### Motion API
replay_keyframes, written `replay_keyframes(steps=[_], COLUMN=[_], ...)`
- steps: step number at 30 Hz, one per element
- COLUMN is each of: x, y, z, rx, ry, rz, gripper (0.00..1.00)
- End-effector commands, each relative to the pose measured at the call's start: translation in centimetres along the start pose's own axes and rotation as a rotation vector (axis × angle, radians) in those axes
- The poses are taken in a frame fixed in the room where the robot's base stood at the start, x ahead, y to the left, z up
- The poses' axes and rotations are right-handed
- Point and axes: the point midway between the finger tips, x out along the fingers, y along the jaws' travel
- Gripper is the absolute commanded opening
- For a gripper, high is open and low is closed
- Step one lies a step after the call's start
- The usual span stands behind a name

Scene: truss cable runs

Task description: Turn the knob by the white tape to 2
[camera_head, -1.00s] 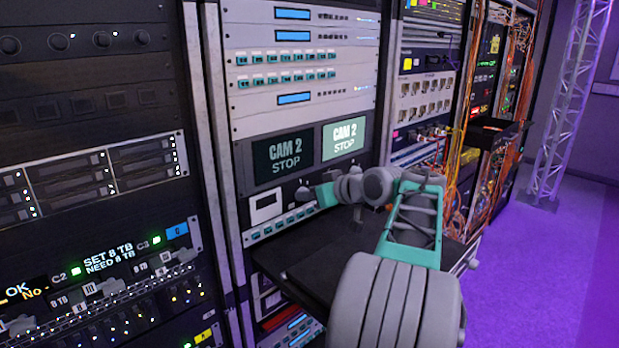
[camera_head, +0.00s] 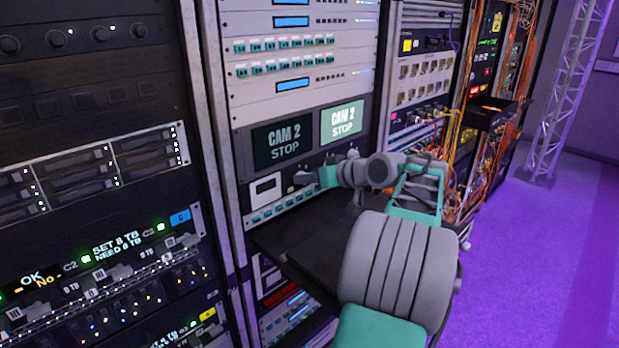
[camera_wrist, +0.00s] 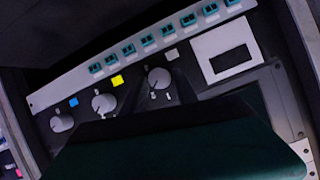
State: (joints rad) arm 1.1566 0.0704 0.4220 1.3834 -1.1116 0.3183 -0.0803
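In the wrist view, a dark panel carries three grey knobs in a slanting row. The knob by the white tape (camera_wrist: 158,78) is the rightmost and nearest the middle. The white tape (camera_wrist: 172,55) sits just above it. Its pointer and the small labels around it are too small to read surely. My gripper (camera_head: 305,178) is close in front of this rack, right of the white-framed display, in the head view. Dark finger-like shapes reach up toward the white-tape knob in the wrist view. Their spacing and any contact with the knob are unclear.
Neighbouring knobs stand by yellow tape (camera_wrist: 117,80) and blue tape (camera_wrist: 73,103). A row of teal buttons (camera_wrist: 148,41) and a white-framed display (camera_wrist: 226,52) are close by. A dark shelf (camera_head: 290,232) juts out below my arm. Loose orange cables (camera_head: 478,130) hang at right.

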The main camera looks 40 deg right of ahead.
Motion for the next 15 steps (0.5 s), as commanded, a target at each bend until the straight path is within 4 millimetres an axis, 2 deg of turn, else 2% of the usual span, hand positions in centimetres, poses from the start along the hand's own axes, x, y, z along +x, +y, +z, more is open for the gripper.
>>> replay_keyframes(steps=[1, 5, 12, 15], x=[0.00, -0.01, -0.09, -0.89], y=[-0.01, 0.00, 0.01, 0.11], z=[-0.01, -0.04, -0.06, -0.04], rx=[0.000, -0.001, -0.001, -0.002], ry=[0.000, 0.000, 0.001, 0.002], rz=[0.000, 0.000, 0.001, 0.003], gripper=[0.40, 0.51, 0.51, 0.51])
